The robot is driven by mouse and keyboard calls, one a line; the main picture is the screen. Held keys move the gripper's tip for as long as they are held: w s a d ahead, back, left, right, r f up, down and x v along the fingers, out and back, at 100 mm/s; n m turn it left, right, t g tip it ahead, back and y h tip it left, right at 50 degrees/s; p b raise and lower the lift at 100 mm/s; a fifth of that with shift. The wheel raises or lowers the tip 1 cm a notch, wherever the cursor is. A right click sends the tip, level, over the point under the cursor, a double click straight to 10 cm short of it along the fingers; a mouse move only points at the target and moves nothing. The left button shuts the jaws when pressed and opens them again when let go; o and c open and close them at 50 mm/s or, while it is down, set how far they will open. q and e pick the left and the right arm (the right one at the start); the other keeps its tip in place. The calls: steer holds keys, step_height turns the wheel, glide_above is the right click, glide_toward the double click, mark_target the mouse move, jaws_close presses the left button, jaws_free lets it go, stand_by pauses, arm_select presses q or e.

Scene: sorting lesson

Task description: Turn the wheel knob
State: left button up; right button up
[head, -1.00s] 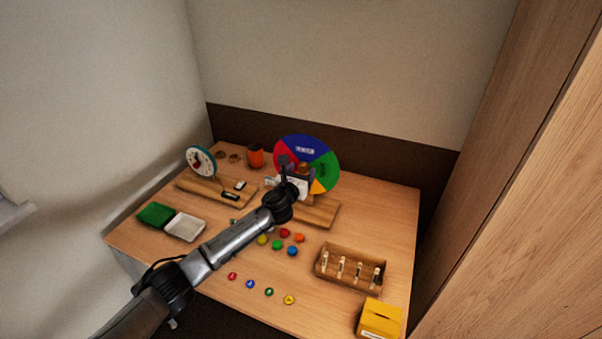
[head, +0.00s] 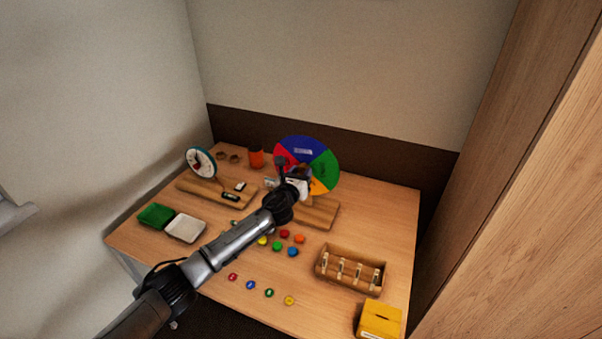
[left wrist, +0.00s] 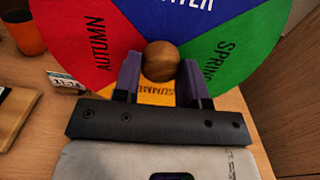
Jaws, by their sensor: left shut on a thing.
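The season wheel (head: 320,160) stands upright on a wooden base (head: 320,212) at the back of the table. It has blue, green, yellow-orange and red sectors. In the left wrist view the wheel (left wrist: 82,40) shows AUTUMN on red, SPRING on green, part of a word on blue at the top and on yellow at the bottom. The round wooden knob (left wrist: 161,60) is at its centre. My left gripper (left wrist: 161,80) is shut on the knob, one dark finger on each side. In the head view my left gripper (head: 300,178) hides the knob. My right gripper is out of view.
A clock (head: 201,162) on a wooden board stands left of the wheel, near an orange cup (head: 256,157). Green (head: 156,215) and white (head: 185,228) trays, several coloured counters, a wooden rack (head: 350,268) and a yellow box (head: 379,320) lie nearer the front.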

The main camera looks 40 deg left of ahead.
arm_select(q)
steer(key=n+p, duration=0.1)
steer(key=n, duration=0.7)
steer(key=shift+r+p, duration=0.1)
steer(key=shift+p, duration=0.3)
steer(key=n, duration=0.4)
steer(key=shift+p, duration=0.35)
steer(key=shift+n+p, duration=0.3)
steer(key=shift+n, duration=2.1)
steer(key=o, duration=0.9)
